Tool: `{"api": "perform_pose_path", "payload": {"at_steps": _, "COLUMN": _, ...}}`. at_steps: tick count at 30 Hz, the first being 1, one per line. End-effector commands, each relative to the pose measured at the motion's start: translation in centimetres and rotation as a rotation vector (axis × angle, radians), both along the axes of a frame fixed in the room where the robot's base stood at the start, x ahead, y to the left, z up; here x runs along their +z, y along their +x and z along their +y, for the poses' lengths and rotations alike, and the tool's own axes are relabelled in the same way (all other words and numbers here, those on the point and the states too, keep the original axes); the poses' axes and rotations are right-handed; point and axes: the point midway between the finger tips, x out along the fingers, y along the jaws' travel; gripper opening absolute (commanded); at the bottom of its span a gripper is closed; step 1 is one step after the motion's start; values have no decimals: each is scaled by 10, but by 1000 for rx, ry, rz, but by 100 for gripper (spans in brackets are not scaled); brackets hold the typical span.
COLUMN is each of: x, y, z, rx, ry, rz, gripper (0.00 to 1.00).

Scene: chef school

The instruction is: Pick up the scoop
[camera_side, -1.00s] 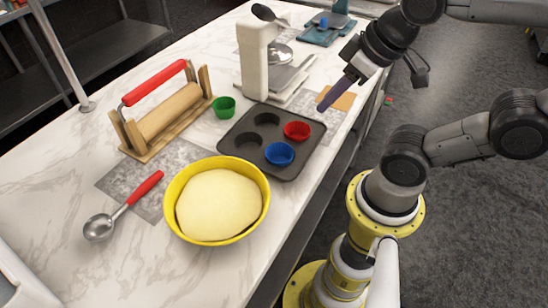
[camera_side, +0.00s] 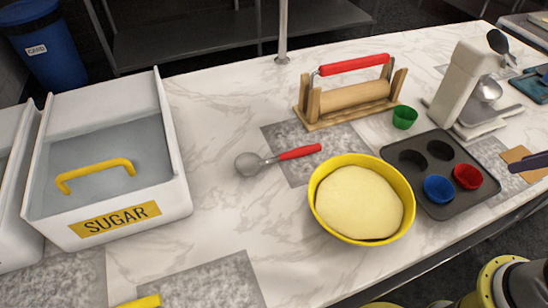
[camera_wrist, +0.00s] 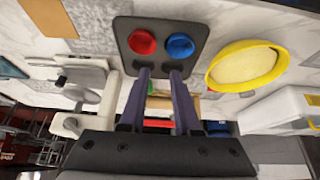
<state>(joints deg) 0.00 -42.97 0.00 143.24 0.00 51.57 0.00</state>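The scoop (camera_side: 300,152) has a round metal bowl and a red handle. It lies flat on the marble counter in the side view, left of the yellow dough bowl (camera_side: 408,196), with its handle end over a grey patterned patch. Only a purple finger shows at the right edge of the side view, beyond the muffin tin and far from the scoop.
The muffin tin (camera_side: 439,211) holds a red and a blue cup. A green cup (camera_side: 404,117) and a rolling pin on a wooden stand (camera_side: 313,101) are behind. The sugar bin (camera_side: 176,184) is left; the counter around the scoop's bowl is clear.

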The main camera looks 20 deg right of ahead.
Motion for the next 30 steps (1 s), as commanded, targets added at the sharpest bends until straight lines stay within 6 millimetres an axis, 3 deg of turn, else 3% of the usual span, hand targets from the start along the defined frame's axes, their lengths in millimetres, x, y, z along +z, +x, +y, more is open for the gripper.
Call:
{"api": "perform_pose_path", "payload": {"at_steps": 4, "x": 0, "y": 0, "z": 0, "rx": 0, "ry": 0, "rz": 0, "gripper": 31}}
{"api": "perform_pose_path", "payload": {"at_steps": 10, "x": 0, "y": 0, "z": 0, "rx": 0, "ry": 0, "rz": 0, "gripper": 64}}
{"api": "perform_pose_path", "payload": {"at_steps": 23, "x": -1, "y": -4, "z": 0, "rx": 73, "ry": -38, "rz": 19, "gripper": 64}}
{"api": "perform_pose_path", "payload": {"at_steps": 26, "x": 19, "y": 1, "z": 0, "rx": 175, "ry": -94, "rz": 2, "gripper": 64}}
{"api": "perform_pose_path", "payload": {"at_steps": 30, "x": 56, "y": 26, "z": 3, "rx": 344, "ry": -173, "rz": 10, "gripper": 64}}
